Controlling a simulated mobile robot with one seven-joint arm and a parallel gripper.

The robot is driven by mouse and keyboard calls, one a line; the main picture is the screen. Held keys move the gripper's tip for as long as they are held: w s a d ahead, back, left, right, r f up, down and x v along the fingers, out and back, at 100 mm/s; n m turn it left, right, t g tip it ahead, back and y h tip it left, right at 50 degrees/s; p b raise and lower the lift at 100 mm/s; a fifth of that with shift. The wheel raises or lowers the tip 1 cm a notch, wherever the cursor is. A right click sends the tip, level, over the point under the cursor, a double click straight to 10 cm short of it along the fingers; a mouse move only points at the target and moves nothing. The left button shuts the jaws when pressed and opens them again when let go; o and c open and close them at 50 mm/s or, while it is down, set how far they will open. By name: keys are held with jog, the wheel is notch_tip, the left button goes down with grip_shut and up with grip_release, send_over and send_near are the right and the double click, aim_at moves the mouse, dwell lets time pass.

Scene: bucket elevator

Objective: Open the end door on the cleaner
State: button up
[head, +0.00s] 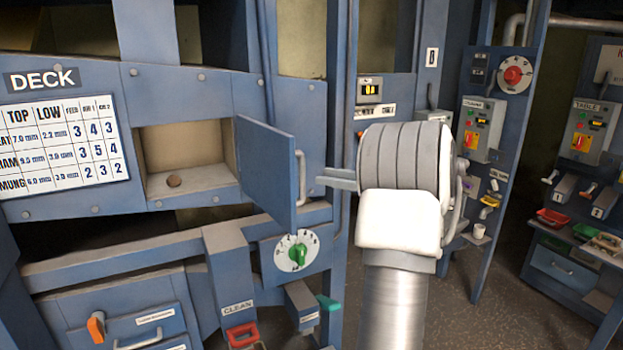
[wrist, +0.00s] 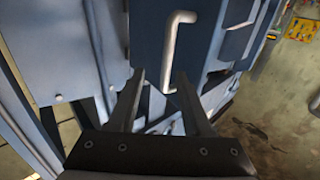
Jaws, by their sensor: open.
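A blue hinged door (head: 268,170) on the cleaner's front stands swung outward from its opening, with the light-coloured recess (head: 185,147) behind it exposed. Its pale bar handle (head: 300,178) is upright near the door's free edge. My gripper (head: 325,178) is open and empty, its fingers pointing left just beside the handle. In the wrist view the handle (wrist: 175,50) runs down the door, and its lower end lies near the gap between my two fingertips (wrist: 160,78). Whether a finger touches it I cannot tell.
Below the door are a green-knobbed dial (head: 297,253), a teal-tipped lever (head: 327,303) and a red-handled part marked CLEAN (head: 243,334). Control panels stand to the right, with open floor (head: 500,310) before them.

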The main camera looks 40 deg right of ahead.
jog(key=b+v, duration=0.1)
jog(key=v, duration=1)
jog(key=shift+r, duration=0.1)
